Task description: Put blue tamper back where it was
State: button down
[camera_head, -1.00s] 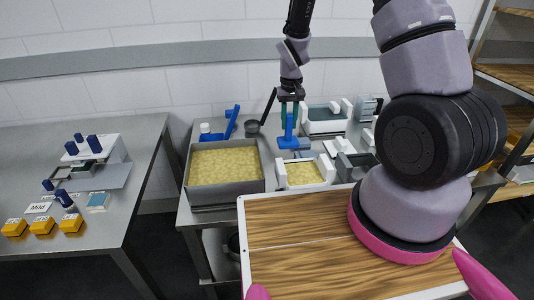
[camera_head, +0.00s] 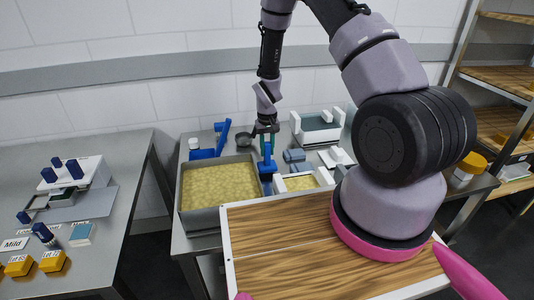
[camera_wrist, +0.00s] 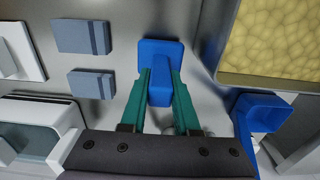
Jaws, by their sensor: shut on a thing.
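The blue tamper (camera_head: 267,173) hangs upright below my gripper (camera_head: 267,142), beside the right edge of the curd vat (camera_head: 183,206). In the wrist view, my gripper's green fingers (camera_wrist: 160,88) are shut on the tamper's handle, and its flat square blue plate (camera_wrist: 161,47) shows beyond them. I cannot tell whether the plate touches the steel table (camera_head: 180,240). A small white-walled mould with curd (camera_head: 322,176) stands just right of the tamper.
Another blue tool (camera_head: 206,153) stands behind the vat, near a white jar (camera_head: 194,143) and a dark cup (camera_head: 243,140). Two grey-blue blocks (camera_wrist: 82,36) lie near the tamper. A white press part (camera_head: 318,135) stands at the back. A wooden board (camera_head: 280,240) is in front.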

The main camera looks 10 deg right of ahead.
jog(key=shift+f, duration=0.8)
jog(key=c, duration=0.6)
grip_release()
jog(key=shift+f, duration=0.1)
jog(key=shift+c, duration=0.2)
